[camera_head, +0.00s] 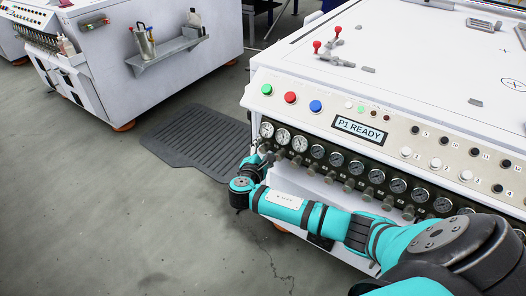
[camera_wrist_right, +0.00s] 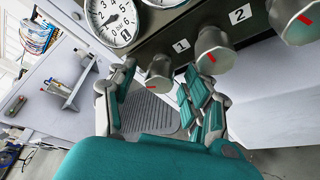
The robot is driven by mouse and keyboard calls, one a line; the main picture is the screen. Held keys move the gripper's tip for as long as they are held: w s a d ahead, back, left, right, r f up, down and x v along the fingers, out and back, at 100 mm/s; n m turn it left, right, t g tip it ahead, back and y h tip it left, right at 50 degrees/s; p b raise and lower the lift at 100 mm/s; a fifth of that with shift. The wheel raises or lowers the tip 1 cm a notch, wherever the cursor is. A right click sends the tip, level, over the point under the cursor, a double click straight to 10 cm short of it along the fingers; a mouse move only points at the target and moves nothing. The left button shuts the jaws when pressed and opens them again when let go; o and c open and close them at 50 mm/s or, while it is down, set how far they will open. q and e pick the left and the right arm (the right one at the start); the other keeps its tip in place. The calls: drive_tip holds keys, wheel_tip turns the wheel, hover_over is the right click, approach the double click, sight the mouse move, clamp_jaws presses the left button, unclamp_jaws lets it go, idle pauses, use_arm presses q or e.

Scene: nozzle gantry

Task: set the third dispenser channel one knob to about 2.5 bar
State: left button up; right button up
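The dispenser (camera_head: 300,90) in front of me has a front row of gauges with knobs under them. My right gripper (camera_head: 266,157) is at the left end of that row. In the right wrist view my right gripper (camera_wrist_right: 158,92) is open, its fingers on either side of a grey knob (camera_wrist_right: 158,72) with a red mark. This knob is left of the label 1 (camera_wrist_right: 181,45); I cannot tell whether the fingers touch it. A white-faced gauge (camera_wrist_right: 112,20) is above it; its reading is too small to tell for sure. My left gripper is not in view.
A neighbouring knob (camera_wrist_right: 213,48), beside the label 2 (camera_wrist_right: 240,14), is close to the right finger. A display (camera_head: 360,130) reads P1 READY. A dark floor mat (camera_head: 200,140) and another white machine (camera_head: 110,70) are to the left.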

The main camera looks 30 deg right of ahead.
clamp_jaws()
drive_tip(key=shift+f, duration=0.1)
